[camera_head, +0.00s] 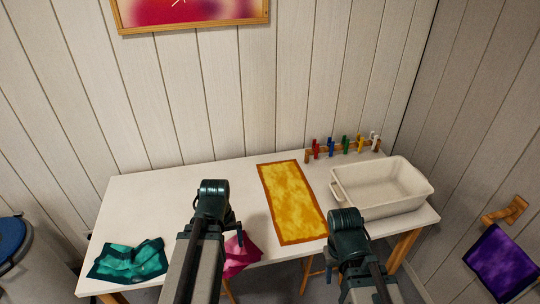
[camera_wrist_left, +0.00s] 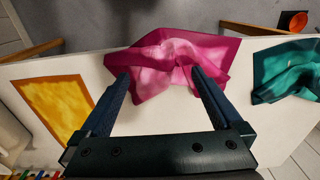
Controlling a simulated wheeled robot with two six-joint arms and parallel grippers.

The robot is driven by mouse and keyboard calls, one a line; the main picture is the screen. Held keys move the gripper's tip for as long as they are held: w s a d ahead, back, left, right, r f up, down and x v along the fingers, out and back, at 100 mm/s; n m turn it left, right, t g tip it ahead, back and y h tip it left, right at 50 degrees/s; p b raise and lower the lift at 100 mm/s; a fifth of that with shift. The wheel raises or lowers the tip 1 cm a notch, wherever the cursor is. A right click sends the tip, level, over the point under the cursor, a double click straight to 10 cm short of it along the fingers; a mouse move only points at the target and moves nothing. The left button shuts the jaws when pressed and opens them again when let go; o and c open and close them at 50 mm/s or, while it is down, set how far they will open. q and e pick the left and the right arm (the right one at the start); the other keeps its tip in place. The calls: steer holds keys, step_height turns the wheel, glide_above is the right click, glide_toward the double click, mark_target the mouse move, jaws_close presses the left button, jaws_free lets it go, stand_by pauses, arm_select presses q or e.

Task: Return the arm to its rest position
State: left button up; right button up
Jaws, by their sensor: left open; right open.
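My left gripper (camera_wrist_left: 160,80) is open above the pink cloth (camera_wrist_left: 170,62), which lies crumpled at the table's front edge. In the head view, the left arm partly hides the pink cloth (camera_head: 241,254). The left gripper (camera_head: 236,238) is mostly hidden behind its own wrist there. My right gripper (camera_head: 331,262) is open near the table's front edge, right of the yellow cloth (camera_head: 290,203). I see nothing held in either gripper.
The white table (camera_head: 150,205) also bears a crumpled teal cloth (camera_head: 128,261) at left and a white basin (camera_head: 383,207) at right. A rack (camera_head: 343,149) with coloured pegs stands behind the basin. A purple cloth (camera_head: 501,263) hangs on the right wall.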

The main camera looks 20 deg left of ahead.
arm_select(q)
steer(key=s+d+m+y, duration=0.1)
steer(key=d+m, duration=0.8)
steer(key=d, duration=1.2)
steer(key=shift+s+d+m, duration=0.25)
steer(key=shift+d+m, duration=0.05)
steer(key=shift+d, duration=0.05)
